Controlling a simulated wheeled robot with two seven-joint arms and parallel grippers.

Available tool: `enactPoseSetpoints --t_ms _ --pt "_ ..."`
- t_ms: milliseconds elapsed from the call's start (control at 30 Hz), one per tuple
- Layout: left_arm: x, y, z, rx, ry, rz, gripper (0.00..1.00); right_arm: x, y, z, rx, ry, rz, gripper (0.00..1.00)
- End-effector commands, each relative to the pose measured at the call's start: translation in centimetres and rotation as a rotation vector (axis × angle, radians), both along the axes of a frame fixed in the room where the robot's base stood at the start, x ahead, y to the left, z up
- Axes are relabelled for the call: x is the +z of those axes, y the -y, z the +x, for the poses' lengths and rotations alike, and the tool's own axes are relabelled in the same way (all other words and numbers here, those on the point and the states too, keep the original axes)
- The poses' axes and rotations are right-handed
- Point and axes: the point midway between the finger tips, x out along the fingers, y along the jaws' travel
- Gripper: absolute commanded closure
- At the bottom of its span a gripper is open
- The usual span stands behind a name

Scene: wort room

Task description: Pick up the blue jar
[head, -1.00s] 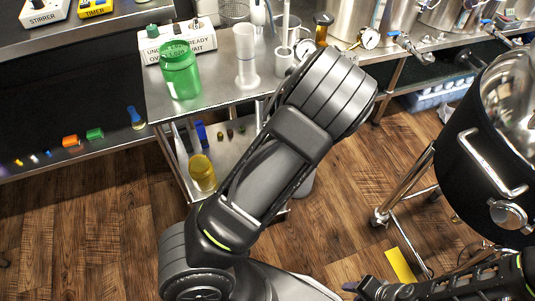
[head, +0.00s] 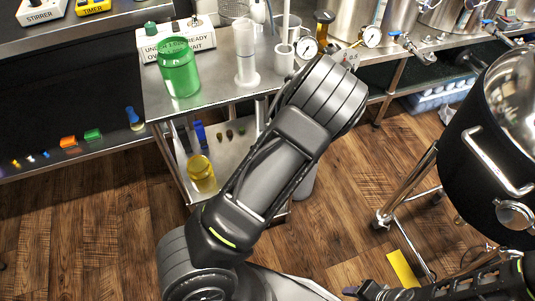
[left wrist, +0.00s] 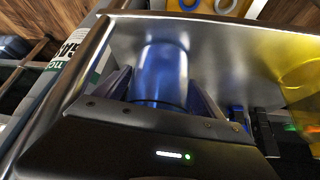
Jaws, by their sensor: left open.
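The blue jar (left wrist: 162,72) is translucent and shows in the middle of the left wrist view. My left gripper (left wrist: 160,88) is open, with a finger at either side of the jar. I cannot tell whether the fingers touch it. The jar's near end is hidden behind the gripper body. In the head view, my large dark arm covers the middle, and neither the left fingertips nor the jar shows clearly. My right gripper (head: 362,289) is at the bottom edge of the head view, and its jaws are unclear.
A yellow jar (head: 202,174) stands on the lower shelf, beside a small blue item (head: 200,134). A green jar (head: 179,70), a clear cylinder (head: 245,55) and gauges (head: 308,47) stand on the steel bench above. A large pot (head: 480,160) stands at right. The wooden floor (head: 90,230) is clear at left.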

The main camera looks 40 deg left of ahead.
Motion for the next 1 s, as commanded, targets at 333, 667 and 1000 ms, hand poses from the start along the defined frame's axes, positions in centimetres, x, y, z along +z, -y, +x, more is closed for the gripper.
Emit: enactPoseSetpoints --t_ms 333,667,1000 --pt "0.02 0.01 -0.01 0.000 0.000 0.000 0.31 0.00 0.00 0.00 0.000 0.000 0.000 0.64" --pt "0.02 0.01 0.00 0.000 0.000 0.000 0.58 0.00 0.00 0.00 0.000 0.000 0.000 0.64" --pt "0.05 0.00 0.02 0.000 0.001 0.001 0.83 0.00 0.00 0.00 0.000 0.000 0.000 0.64"
